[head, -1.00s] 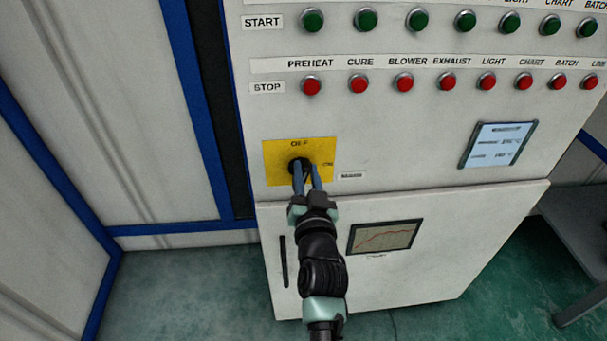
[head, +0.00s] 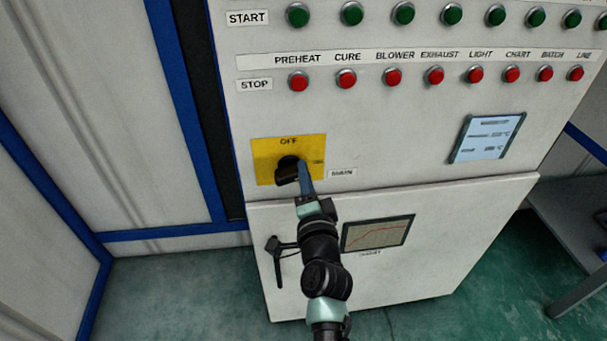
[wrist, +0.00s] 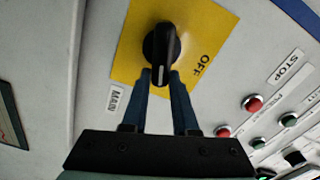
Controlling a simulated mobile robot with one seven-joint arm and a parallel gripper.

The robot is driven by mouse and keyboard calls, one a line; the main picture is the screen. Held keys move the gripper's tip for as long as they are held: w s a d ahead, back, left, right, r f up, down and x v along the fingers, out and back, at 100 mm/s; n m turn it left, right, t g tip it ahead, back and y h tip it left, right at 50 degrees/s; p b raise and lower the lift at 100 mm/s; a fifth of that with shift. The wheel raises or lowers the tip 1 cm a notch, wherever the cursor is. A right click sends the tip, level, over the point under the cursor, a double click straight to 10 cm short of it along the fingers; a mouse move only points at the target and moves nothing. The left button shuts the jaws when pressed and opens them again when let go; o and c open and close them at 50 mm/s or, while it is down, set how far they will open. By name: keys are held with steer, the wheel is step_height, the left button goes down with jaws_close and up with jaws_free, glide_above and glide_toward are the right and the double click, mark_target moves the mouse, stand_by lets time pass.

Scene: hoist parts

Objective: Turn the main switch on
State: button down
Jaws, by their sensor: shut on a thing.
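The main switch is a black rotary knob (head: 286,173) on a yellow plate (head: 263,150) with OFF printed at its top. A MAIN label (head: 342,173) sits at lower right. In the wrist view the knob (wrist: 158,42) has its grip bar pointing down the picture, about square to the OFF mark, with a pale line on its end. My gripper (head: 303,165) is shut on the knob's bar; its blue fingers (wrist: 160,76) lie on both sides of it. The fingers hide part of the plate's right side, where a small mark is hard to read.
Above are a row of green START buttons (head: 403,13) and a row of red STOP buttons (head: 393,76). A lit display (head: 488,137) is to the right. A chart window (head: 378,233) and a door handle (head: 278,262) are below, close to my arm.

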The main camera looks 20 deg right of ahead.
steer(key=shift+d+f+m, duration=0.1)
steer(key=shift+f+m, duration=0.15)
steer(key=shift+m, duration=0.7)
steer(key=shift+f+m, duration=0.25)
steer(key=shift+m, duration=0.7)
steer(key=c, duration=0.7)
jaws_free()
steer(key=shift+s, duration=0.15)
steer(key=p+v, duration=0.2)
steer(key=v, duration=1)
steer(key=shift+s, duration=0.35)
